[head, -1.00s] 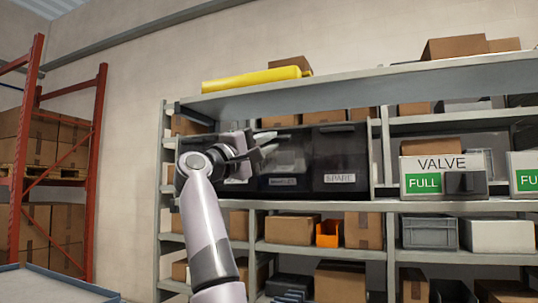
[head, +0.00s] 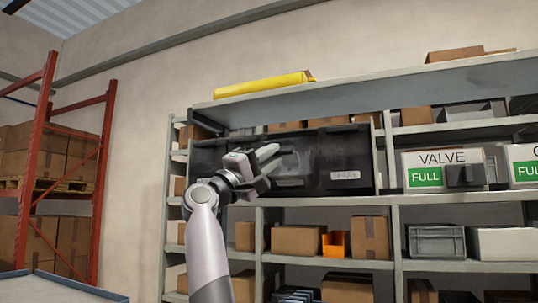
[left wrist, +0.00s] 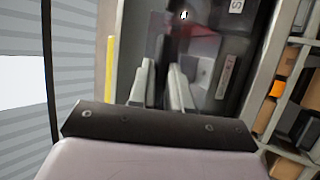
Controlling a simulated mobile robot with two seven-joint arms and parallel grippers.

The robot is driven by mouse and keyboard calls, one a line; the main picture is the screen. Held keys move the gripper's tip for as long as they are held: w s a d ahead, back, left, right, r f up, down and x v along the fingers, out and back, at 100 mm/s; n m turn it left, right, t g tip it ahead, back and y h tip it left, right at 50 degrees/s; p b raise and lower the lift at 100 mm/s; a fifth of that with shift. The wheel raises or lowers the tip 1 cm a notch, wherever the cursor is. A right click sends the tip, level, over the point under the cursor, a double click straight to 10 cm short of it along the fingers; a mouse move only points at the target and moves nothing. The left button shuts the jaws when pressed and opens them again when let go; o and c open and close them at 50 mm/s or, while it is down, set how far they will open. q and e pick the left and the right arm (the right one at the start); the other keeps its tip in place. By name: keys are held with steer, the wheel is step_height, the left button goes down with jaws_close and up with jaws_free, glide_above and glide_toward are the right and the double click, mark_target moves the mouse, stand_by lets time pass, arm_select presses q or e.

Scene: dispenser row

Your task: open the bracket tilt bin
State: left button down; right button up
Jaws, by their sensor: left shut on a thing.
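The row of dark, see-through tilt bins stands on the shelf in the head view. The bracket tilt bin (head: 300,162) is the one left of the bin labelled SPARE (head: 345,160); its label is too blurred to read. In the left wrist view the bracket bin's front (left wrist: 205,48) shows turned sideways, with a white label (left wrist: 228,77). My left gripper (head: 272,158) is at the upper front of this bin, shut on what seems to be its front edge or handle. The grasped part is mostly hidden between the fingers (left wrist: 163,85). I cannot tell whether the bin is tilted.
A VALVE box (head: 445,170) with a green FULL label stands to the right. A yellow roll (head: 262,85) lies on the top shelf board (head: 370,93). Cartons and an orange bin (head: 336,244) are on the shelf below. A red rack (head: 98,170) stands at left.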

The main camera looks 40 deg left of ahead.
arm_select(q)
steer(key=shift+w+f, duration=0.2)
steer(key=shift+f, duration=0.35)
arm_select(e)
steer(key=shift+s+f, duration=0.25)
steer(key=shift+s, duration=0.15)
arm_select(q)
steer(key=c, duration=1.1)
jaws_free()
steer(key=shift+c, duration=0.2)
arm_select(e)
steer(key=shift+w, duration=0.2)
arm_select(q)
steer(key=shift+r, duration=0.1)
